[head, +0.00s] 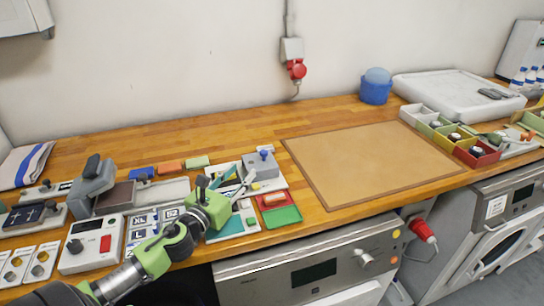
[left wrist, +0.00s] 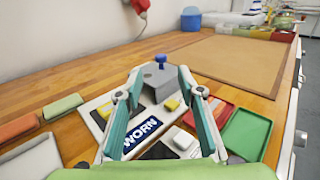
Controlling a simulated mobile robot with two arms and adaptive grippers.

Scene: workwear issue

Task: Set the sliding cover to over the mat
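A grey block with a blue knob, which looks like the sliding cover (head: 259,164), sits on a white base plate beside the tan mat. In the left wrist view the grey cover (left wrist: 158,88) is straight ahead, with its blue knob on top. The base plate carries a blue "WORN" label (left wrist: 141,137) and small yellow and white pieces. The brown-edged tan mat (head: 365,160) lies flat and bare to the right. My left gripper (head: 241,179) is open, its teal fingers apart, just short of the cover. I cannot tell whether they touch it. My right gripper is not in view.
Red and green trays (head: 282,216) stand right of the plate, at the counter's front. Orange and green blocks (head: 196,162) lie behind left. A blue tub (head: 376,88), a white tray (head: 455,92) and coloured bins (head: 475,152) stand beyond the mat.

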